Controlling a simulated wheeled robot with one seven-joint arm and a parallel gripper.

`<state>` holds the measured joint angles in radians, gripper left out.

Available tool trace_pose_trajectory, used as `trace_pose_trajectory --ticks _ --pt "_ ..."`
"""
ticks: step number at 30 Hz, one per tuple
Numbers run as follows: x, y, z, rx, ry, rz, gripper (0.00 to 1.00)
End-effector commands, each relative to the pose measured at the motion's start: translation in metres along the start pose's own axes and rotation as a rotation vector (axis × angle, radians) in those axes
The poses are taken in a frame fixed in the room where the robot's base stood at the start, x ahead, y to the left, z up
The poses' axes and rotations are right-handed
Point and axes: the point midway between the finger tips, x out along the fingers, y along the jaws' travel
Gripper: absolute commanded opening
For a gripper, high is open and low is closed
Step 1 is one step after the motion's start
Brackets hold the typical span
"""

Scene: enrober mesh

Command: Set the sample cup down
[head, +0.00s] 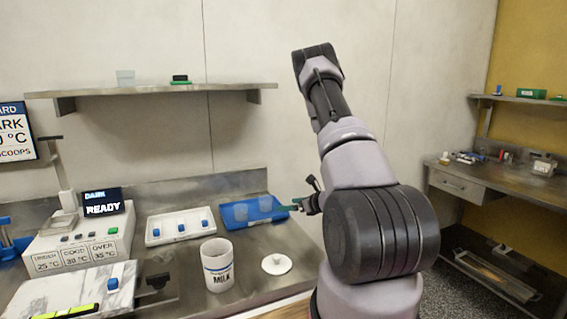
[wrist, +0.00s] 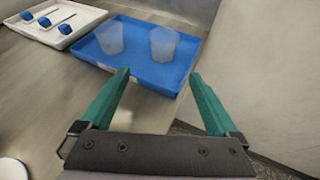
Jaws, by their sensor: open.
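Two translucent cups stand upright in a blue tray (wrist: 135,74) on the steel counter. In the wrist view the left cup (wrist: 110,37) and the right cup (wrist: 162,44) stand a little apart. In the head view the left cup (head: 240,211) and right cup (head: 265,203) show small in the tray. I cannot tell which one is the sample cup. My gripper (wrist: 160,74) is open with its green fingers apart and nothing between them. It is at the near right side of the tray, with the cups beyond its fingertips.
A white tray (head: 181,240) with several blue-handled tools lies left of the blue tray. A white MILK canister (head: 217,275) and a round white lid (head: 276,264) stand in front. A shelf (head: 150,91) hangs above, holding another clear cup (head: 125,77). The "READY" display unit (head: 80,245) is at left.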

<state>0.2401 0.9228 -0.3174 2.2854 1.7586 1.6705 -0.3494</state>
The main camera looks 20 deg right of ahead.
Motion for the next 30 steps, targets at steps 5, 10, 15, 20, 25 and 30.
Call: trace_pose_trajectory --ticks 5,10,15,20,25,30 --pt "-0.002 0.042 0.064 -0.104 -0.043 0.156 0.96" --pt "-0.031 0.121 0.147 -0.33 -0.079 0.412 0.96" --pt "-0.082 0.192 0.198 -0.627 -0.077 0.628 0.96" --pt "-0.139 0.241 0.222 -0.954 -0.047 0.774 0.96" --pt "-0.199 0.269 0.23 -1.342 0.017 0.85 0.96" --pt "-0.253 0.275 0.235 -1.752 0.114 0.833 0.96"
